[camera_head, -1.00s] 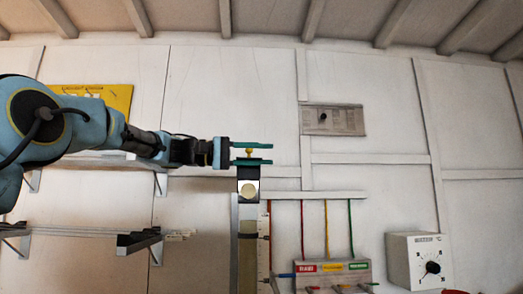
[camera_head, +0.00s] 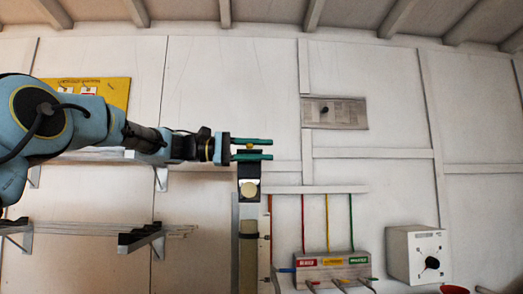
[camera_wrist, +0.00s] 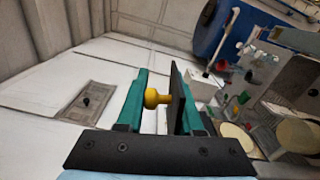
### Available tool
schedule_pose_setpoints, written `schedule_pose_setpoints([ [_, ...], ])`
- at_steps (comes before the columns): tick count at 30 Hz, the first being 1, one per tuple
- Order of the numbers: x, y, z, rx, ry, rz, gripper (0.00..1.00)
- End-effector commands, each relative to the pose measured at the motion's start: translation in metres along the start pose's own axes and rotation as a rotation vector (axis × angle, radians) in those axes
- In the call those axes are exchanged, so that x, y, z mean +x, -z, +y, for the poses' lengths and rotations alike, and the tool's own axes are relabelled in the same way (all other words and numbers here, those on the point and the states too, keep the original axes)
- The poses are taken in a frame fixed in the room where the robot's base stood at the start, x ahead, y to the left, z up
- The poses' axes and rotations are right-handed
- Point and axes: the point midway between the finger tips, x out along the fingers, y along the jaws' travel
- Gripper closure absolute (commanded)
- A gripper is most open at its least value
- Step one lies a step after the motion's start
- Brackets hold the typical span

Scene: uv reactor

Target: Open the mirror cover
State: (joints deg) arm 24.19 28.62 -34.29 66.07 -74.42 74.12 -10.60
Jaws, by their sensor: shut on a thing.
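The mirror cover is a black plate with a yellow knob (camera_head: 249,146). In the head view it is at the top of a tall holder, above a pale round mirror (camera_head: 249,188) that is exposed. My gripper (camera_head: 254,149) reaches in from the left, with one green finger above the knob and one below. In the wrist view, the yellow knob (camera_wrist: 157,98) and the black cover plate (camera_wrist: 178,98) are between the green fingers. The plate lies along the right finger and the knob points to the left finger. My gripper is shut on the mirror cover.
A vertical column (camera_head: 248,240) stands under the mirror. To its right are a block with coloured labels (camera_head: 333,267) and a white dial box (camera_head: 418,254). Shelf brackets (camera_head: 142,240) are at the lower left. A grey wall panel (camera_head: 335,113) hangs at upper right.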

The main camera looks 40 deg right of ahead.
Motion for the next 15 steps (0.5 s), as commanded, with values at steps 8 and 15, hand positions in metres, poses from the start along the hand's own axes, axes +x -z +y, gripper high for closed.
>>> schedule_pose_setpoints([
  [8,0.0000,-0.0011,0.0040,0.007,-0.005,0.002,0.51],
  [15,0.0000,-0.0005,0.0018,0.004,-0.002,0.001,0.40],
])
